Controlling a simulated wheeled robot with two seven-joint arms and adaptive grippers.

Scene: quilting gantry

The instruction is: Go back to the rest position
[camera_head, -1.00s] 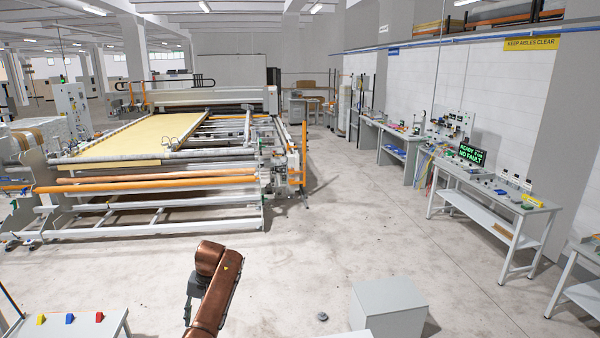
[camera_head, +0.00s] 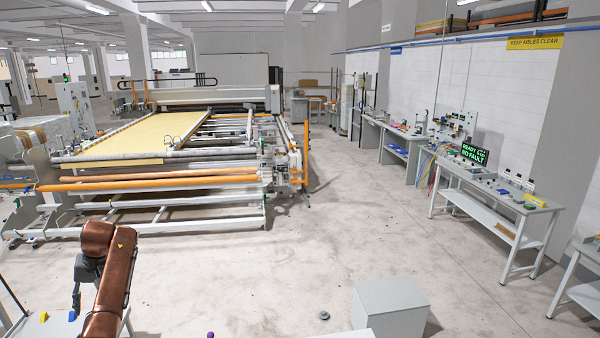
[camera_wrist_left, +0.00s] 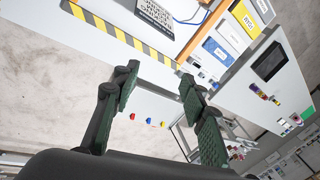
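My left gripper (camera_head: 76,305) hangs below its copper-coloured arm at the lower left of the head view, over a small light table (camera_head: 25,326). In the left wrist view the left gripper (camera_wrist_left: 158,76) has its two dark green fingers well apart, with nothing held between them. My right gripper is in neither view.
A yellow block (camera_head: 43,316) stands on the small table, partly behind my arm. A grey box (camera_head: 390,307) stands on the floor at lower right. The quilting machine (camera_head: 150,175) fills the left back. Workbenches (camera_head: 490,205) line the right wall.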

